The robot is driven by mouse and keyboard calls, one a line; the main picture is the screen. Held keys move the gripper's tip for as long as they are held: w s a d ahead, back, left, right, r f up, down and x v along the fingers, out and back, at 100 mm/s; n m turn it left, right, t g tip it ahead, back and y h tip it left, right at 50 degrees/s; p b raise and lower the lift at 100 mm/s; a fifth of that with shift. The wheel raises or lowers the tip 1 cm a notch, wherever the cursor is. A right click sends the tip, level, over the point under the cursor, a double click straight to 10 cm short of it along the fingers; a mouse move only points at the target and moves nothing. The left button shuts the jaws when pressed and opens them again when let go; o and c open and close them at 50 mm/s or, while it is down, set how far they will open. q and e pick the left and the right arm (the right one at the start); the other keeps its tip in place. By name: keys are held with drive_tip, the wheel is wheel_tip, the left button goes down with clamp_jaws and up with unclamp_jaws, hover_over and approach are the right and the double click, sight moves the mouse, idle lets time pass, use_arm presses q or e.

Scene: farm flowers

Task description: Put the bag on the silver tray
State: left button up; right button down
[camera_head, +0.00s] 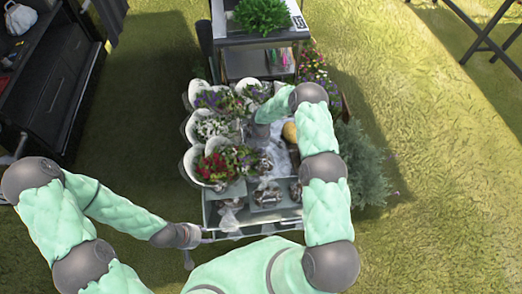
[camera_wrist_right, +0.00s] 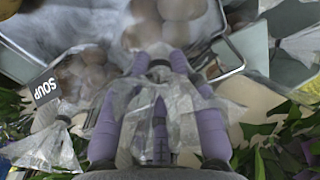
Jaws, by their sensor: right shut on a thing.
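In the right wrist view, my right gripper (camera_wrist_right: 160,105) is shut on the gathered clear plastic of a bag (camera_wrist_right: 190,98). Brown round things (camera_wrist_right: 165,20) show just beyond the fingertips; I cannot tell whether all are in this bag. A silver tray rim (camera_wrist_right: 238,55) runs beside them. In the head view, my right arm reaches over the cart and its fingers are hidden. Grey trays (camera_head: 232,190) with bagged brown things stand at the cart's near end. My left gripper (camera_head: 190,236) is at the cart's near left corner, by the handle; its fingers are unclear.
White buckets of flowers (camera_head: 215,165) fill the cart's left side. Another clear bag (camera_wrist_right: 85,75) with a "SOUP" tag lies left in the wrist view. A bush (camera_head: 362,165) stands right of the cart, and a shelf unit (camera_head: 255,62) behind. Open grass lies to the right.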

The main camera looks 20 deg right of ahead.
drive_tip(key=shift+w+r, duration=0.1)
drive_tip(key=shift+w, duration=0.05)
drive_tip(key=c, duration=0.9)
unclamp_jaws()
drive_tip(key=shift+f, duration=0.2)
drive_tip(key=shift+c, duration=0.2)
